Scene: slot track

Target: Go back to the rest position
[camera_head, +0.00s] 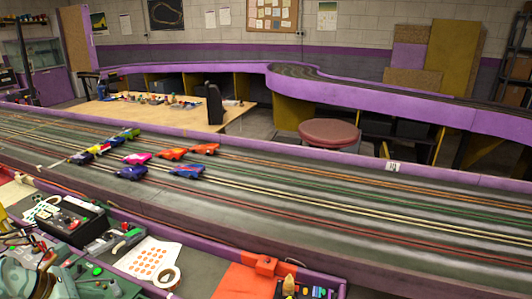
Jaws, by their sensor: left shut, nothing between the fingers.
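My left arm and gripper (44,264) show at the bottom left corner, low and close to the camera. The gripper is shut with nothing in it, and its fingers are hard to tell apart from the clutter around them. It is apart from the slot track (330,205). My right gripper is not in view. Several small slot cars stand on the track's left half, among them a blue car (188,171), a red car (205,149) and a pink car (137,158).
A black control box (72,218), a sheet with orange dots (148,258), a tape roll (167,277) and a red tray (248,283) lie along the near side. A purple ledge borders the track. Beyond are a round stool (329,132) and a wooden table (125,112).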

